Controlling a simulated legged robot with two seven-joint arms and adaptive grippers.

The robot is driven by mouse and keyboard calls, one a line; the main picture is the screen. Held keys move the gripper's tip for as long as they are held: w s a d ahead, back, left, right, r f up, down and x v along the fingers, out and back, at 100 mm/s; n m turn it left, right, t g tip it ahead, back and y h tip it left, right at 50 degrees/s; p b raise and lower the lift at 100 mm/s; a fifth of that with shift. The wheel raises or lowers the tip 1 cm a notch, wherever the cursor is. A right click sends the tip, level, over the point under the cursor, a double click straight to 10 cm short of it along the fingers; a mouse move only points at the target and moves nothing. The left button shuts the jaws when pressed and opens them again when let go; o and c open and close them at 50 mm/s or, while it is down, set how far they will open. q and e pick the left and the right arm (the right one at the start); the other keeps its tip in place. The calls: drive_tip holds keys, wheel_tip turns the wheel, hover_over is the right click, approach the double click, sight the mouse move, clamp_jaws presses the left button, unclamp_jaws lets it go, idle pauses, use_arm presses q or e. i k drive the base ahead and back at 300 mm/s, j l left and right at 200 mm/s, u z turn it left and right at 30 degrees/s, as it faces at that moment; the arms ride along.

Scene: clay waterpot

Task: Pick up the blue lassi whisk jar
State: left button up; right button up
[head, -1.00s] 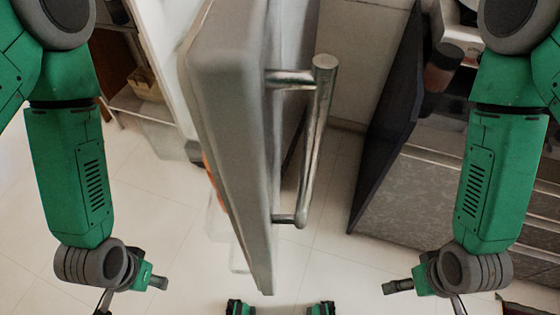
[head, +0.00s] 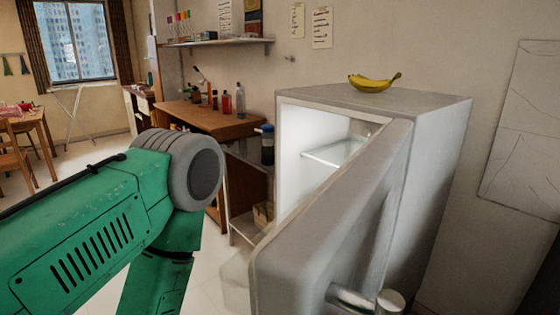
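No thing in the head view can be surely told as the blue lassi whisk jar. A dark container with a blue top (head: 267,144) shows between the wooden desk and the open fridge. It is small in view and I cannot tell what it stands on. Several bottles (head: 240,100) stand on the desk, one of them blue-grey and one reddish. My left arm reaches across the lower left, but its gripper is out of view. My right arm and gripper are out of view too.
The grey fridge (head: 440,140) has its door (head: 320,220) open towards me, filling the lower middle. A glass shelf shows inside. A banana (head: 373,83) lies on top. The wooden desk (head: 225,123) stands left of the fridge. A wall shelf (head: 222,41) hangs above.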

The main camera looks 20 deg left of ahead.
sight(268, 135)
drive_tip(key=k+j+z, duration=0.1)
drive_tip(key=j, duration=0.2)
drive_tip(key=k+j, duration=0.15)
drive_tip(key=j, duration=0.15)
drive_tip(key=j+z, duration=0.15)
drive_tip(key=j, duration=0.4)
drive_tip(key=j+z, duration=0.2)
drive_tip(key=j, duration=0.4)
drive_tip(key=k+j+z, duration=0.15)
drive_tip(key=j, duration=0.4)
drive_tip(key=k+j+z, duration=0.2)
drive_tip(key=j, duration=0.35)
drive_tip(key=i+j+z, duration=0.15)
drive_tip(key=j, duration=0.3)
drive_tip(key=i+j+z, duration=0.1)
drive_tip(key=j, duration=0.4)
drive_tip(key=i+j+z, duration=0.15)
drive_tip(key=j, duration=0.35)
drive_tip(key=i+j+z, duration=0.1)
drive_tip(key=i+j, duration=0.15)
drive_tip(key=j, duration=0.25)
drive_tip(key=i+j+z, duration=0.15)
drive_tip(key=j, duration=0.35)
drive_tip(key=j+z, duration=0.1)
drive_tip(key=j, duration=0.4)
